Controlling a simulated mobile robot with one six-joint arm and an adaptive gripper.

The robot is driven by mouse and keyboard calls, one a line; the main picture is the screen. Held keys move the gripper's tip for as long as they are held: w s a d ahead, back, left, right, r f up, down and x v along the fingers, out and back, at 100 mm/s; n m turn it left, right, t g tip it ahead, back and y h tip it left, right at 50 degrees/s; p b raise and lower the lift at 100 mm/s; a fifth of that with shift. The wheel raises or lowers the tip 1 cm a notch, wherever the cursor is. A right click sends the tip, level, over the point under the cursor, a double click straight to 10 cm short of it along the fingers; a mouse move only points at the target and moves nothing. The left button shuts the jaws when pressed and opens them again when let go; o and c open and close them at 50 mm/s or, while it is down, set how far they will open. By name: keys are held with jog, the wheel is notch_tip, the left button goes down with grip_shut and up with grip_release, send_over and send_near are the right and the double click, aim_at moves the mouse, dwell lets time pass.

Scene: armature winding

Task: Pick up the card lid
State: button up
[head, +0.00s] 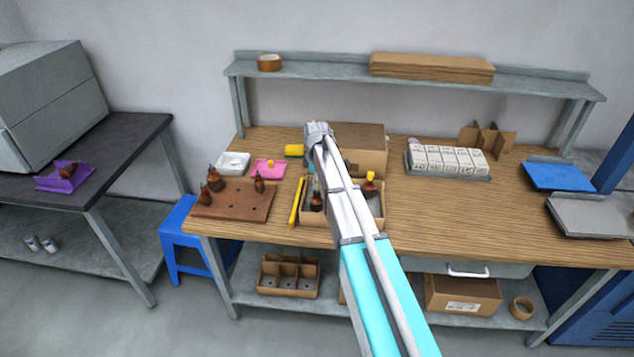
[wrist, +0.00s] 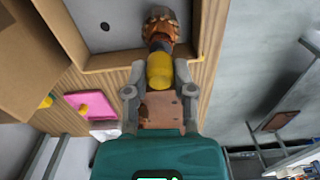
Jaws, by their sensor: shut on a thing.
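A brown card piece (head: 360,135), which looks like the card lid, rests on the bench behind the open card box (head: 342,220). Its edge fills the upper left of the wrist view (wrist: 25,50). My gripper (wrist: 160,95) is at the box's left end, apart from the lid. It is shut on the yellow cap (wrist: 160,72) of a copper-wound armature (wrist: 158,28) at the box. In the head view my arm hides most of the gripper and part of the box. Another yellow-capped armature (head: 370,188) stands in the box's right part.
A brown board (head: 235,203) with several armatures, a pink mat (head: 268,170) and a white tray (head: 233,163) lie to the left. A tray of white cartons (head: 447,162) and a card divider (head: 487,138) are at right. A shelf (head: 330,75) spans the back.

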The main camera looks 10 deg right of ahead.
jog(key=shift+f, duration=0.15)
jog(key=o, duration=0.8)
jog(key=shift+c, duration=0.2)
jog(key=shift+r, duration=0.2)
notch_tip(320, 180, up, 12)
jog(key=p, duration=1.2)
jog(key=shift+r+p, duration=0.15)
jog(key=shift+p, duration=0.15)
jog(key=s+m, duration=1.3)
jog(key=s, duration=1.6)
jog(key=shift+m, duration=0.3)
